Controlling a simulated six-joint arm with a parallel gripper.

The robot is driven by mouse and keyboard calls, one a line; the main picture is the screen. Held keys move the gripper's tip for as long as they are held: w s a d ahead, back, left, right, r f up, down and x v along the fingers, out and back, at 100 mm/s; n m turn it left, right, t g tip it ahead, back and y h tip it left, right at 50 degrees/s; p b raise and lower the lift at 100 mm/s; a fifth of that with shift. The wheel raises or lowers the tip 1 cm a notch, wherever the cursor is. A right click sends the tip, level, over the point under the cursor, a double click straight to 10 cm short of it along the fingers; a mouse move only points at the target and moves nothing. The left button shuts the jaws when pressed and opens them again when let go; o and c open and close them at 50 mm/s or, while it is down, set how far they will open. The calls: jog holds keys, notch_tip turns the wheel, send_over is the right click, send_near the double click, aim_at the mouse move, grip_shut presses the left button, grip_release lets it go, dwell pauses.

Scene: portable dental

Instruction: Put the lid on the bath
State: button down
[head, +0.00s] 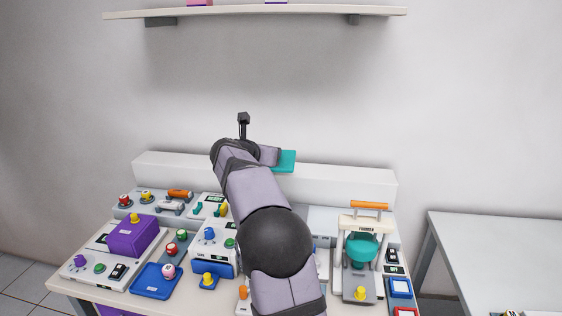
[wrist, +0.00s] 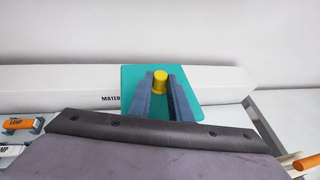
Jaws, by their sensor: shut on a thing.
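The lid is a flat teal plate (wrist: 133,80) with a yellow knob (wrist: 160,80) on top. My gripper (wrist: 161,92) is shut on the knob, with one dark finger on each side of it. In the head view the lid (head: 287,160) is held up at the back of the bench, in front of the white back ledge. My gripper is mostly hidden there by my own arm. I cannot pick out the bath for sure; my arm covers the middle of the bench.
A purple box with a yellow knob (head: 132,236) sits on a white unit at the left. A white press-like device with an orange handle (head: 369,205) stands at the right. Blue trays and small knobs crowd the bench. A shelf (head: 255,12) hangs above; the space below it is free.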

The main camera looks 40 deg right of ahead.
jog(key=shift+n+t, duration=0.4)
jog(key=a+r, duration=0.1)
jog(key=a+b, duration=0.1)
jog(key=a, duration=0.1)
jog(key=a+r, duration=0.1)
jog(key=a, duration=0.1)
jog(key=shift+s+a+r+b, duration=0.25)
jog(key=shift+r+b, duration=0.05)
jog(key=shift+r, duration=0.05)
jog(key=s+a+f+m+g+b, duration=0.1)
jog(key=s+a+f, duration=0.2)
jog(key=s+f, duration=1)
jog(key=shift+s+a+f+m+g+h, duration=0.25)
jog(key=shift+s+f+m+g+h, duration=0.05)
jog(key=shift+s, duration=0.1)
jog(key=shift+f+b, duration=0.1)
jog(key=shift+b, duration=0.2)
jog(key=shift+f+b, duration=3.1)
jog(key=shift+f, duration=0.35)
jog(key=shift+f, duration=0.1)
